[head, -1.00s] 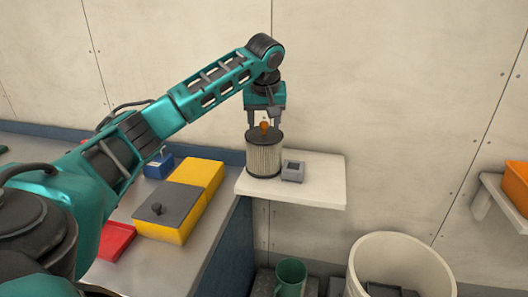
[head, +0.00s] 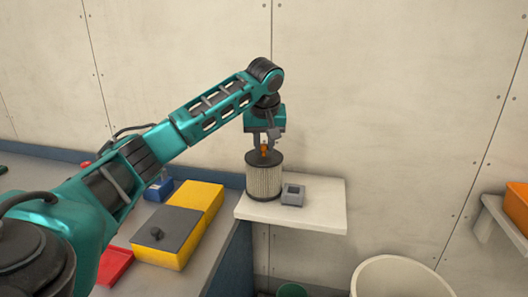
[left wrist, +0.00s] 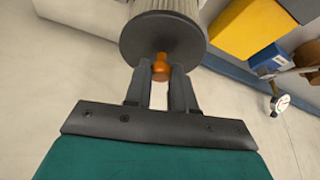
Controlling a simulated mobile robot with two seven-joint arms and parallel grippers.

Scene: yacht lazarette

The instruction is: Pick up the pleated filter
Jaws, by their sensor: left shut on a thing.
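The pleated filter (head: 264,179) is a pale ribbed cylinder with dark end caps and an orange knob on top. It stands upright on the white wall shelf (head: 320,212), or very close above it; I cannot tell which. My left gripper (head: 265,148) points down from above and is shut on the filter's orange knob. In the left wrist view the two fingers (left wrist: 161,82) press the orange knob from both sides, and the filter (left wrist: 163,32) extends beyond them. My right gripper is not in view.
A small grey square block (head: 293,194) sits close to the filter's right side on the shelf. A yellow box (head: 205,199) with a grey lid, a red tray (head: 114,266) and a blue box (head: 158,190) are on the bench at left. A white bucket (head: 400,270) stands below right.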

